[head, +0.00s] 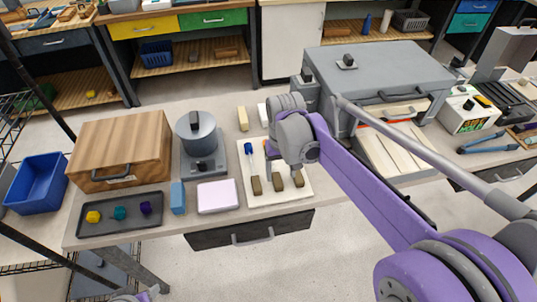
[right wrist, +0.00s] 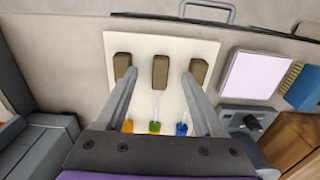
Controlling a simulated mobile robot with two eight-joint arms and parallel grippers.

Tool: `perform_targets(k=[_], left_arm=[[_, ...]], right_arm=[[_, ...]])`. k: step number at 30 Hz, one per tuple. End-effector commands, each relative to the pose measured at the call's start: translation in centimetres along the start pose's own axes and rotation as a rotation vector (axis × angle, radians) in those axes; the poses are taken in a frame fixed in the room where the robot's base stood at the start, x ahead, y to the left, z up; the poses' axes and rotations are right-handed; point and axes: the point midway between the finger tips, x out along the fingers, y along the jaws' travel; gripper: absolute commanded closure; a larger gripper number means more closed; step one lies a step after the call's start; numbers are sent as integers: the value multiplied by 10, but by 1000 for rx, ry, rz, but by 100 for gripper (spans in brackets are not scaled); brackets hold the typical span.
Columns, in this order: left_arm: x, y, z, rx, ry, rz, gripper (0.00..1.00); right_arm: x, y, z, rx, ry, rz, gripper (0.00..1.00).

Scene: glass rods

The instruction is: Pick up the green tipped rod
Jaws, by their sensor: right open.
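The green tipped rod (right wrist: 155,127) is the middle one of three clear rods on a white board (right wrist: 210,45). It lies between the orange tipped rod (right wrist: 128,126) and the blue tipped rod (right wrist: 181,128). Brown blocks stand in a row at the rods' other ends, the middle one (right wrist: 160,72) in line with the green rod. My right gripper (right wrist: 160,78) is open above the board, its fingers either side of the green rod, with nothing held. In the head view my right wrist hides part of the board (head: 280,196).
A large grey case (head: 375,75) stands right of my wrist.

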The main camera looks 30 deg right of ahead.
Motion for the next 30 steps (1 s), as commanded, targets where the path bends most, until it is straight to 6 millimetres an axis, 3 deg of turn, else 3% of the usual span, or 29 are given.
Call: perform_targets(k=[7, 15, 24, 30], left_arm=[[1, 0, 1, 0, -1, 0, 50], [2, 0, 2, 0, -1, 0, 50], [2, 0, 2, 0, -1, 0, 50], [2, 0, 2, 0, -1, 0, 50]], right_arm=[[21, -1, -2, -1, 0, 0, 30], [58, -1, -5, -1, 1, 0, 30], [63, -1, -5, -1, 1, 0, 30], [63, -1, -5, 0, 1, 0, 66]])
